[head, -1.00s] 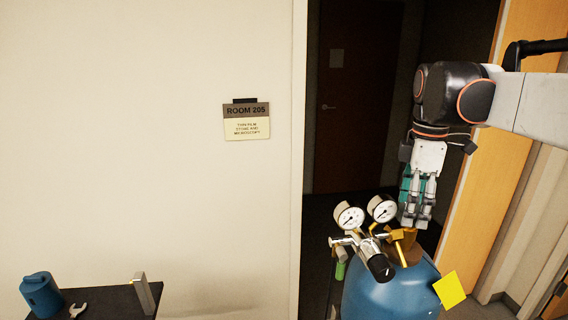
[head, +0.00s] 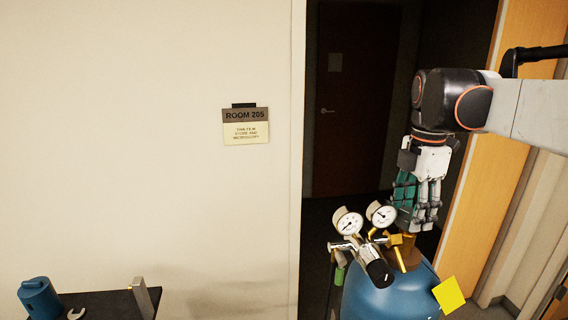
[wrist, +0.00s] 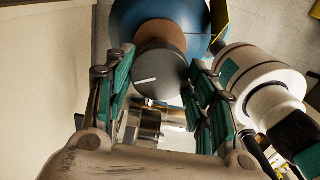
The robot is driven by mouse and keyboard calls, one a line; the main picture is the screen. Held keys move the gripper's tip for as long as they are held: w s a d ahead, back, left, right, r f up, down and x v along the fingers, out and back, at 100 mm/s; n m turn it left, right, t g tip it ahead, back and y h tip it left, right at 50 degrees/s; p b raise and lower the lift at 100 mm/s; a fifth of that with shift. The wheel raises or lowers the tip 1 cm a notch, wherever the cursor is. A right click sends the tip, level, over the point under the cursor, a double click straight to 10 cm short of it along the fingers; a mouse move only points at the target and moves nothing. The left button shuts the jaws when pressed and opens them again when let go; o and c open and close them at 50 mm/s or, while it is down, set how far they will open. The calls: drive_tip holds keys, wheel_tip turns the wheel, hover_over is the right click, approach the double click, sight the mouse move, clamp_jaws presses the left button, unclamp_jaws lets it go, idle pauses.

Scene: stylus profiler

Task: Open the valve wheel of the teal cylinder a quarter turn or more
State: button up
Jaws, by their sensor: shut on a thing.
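The cylinder (head: 385,297) is blue in the head view, with a brass and brown valve neck (head: 408,258). It also shows at the top of the wrist view (wrist: 196,15). The valve wheel (wrist: 160,75) is a dark grey round knob with a white line, which is nearly level and slightly tilted. My gripper (head: 420,226) is above the valve, pointing down. In the wrist view its teal-padded fingers stand on both sides of the wheel, shut on it. In the head view the fingers hide the wheel.
Two dial gauges (head: 348,223) (head: 383,215) and a regulator with a black knob (head: 380,272) stand close left of my gripper. A yellow tag (head: 448,294) hangs at the cylinder's right. A dark table (head: 100,306) is at lower left. A doorway is behind.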

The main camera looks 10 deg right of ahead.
sight(411, 214)
drive_tip(key=shift+w, duration=0.1)
drive_tip(key=n, duration=0.5)
drive_tip(key=shift+n, duration=0.3)
drive_tip(key=o, duration=1.4)
wheel_tip(411, 214, up, 7)
drive_tip(key=p, duration=0.5)
